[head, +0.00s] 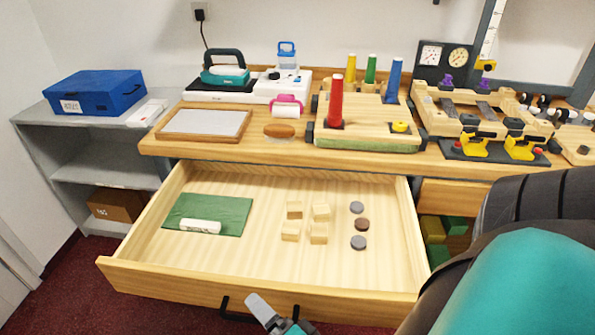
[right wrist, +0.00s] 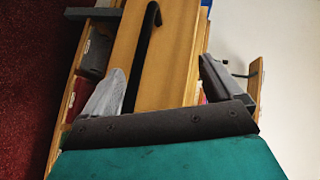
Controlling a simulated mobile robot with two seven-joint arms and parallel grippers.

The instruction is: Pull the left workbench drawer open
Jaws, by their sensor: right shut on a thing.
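The left workbench drawer (head: 180,283) stands pulled far out of the wooden workbench, and its inside shows in the head view. Its black bar handle (head: 227,307) is on the drawer front, and part of it is hidden by my right gripper (head: 280,317). In the right wrist view the handle (right wrist: 144,62) runs between the two fingers of the right gripper (right wrist: 165,88), nearer the left finger. The right gripper is shut on the handle. My left gripper is not in view.
The drawer holds a green mat (head: 222,210) with a white roll, several wooden blocks and three round discs. The benchtop (head: 275,160) bears a framed board, coloured cones and clamps. A grey shelf (head: 95,135) with a blue case (head: 95,93) stands at left.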

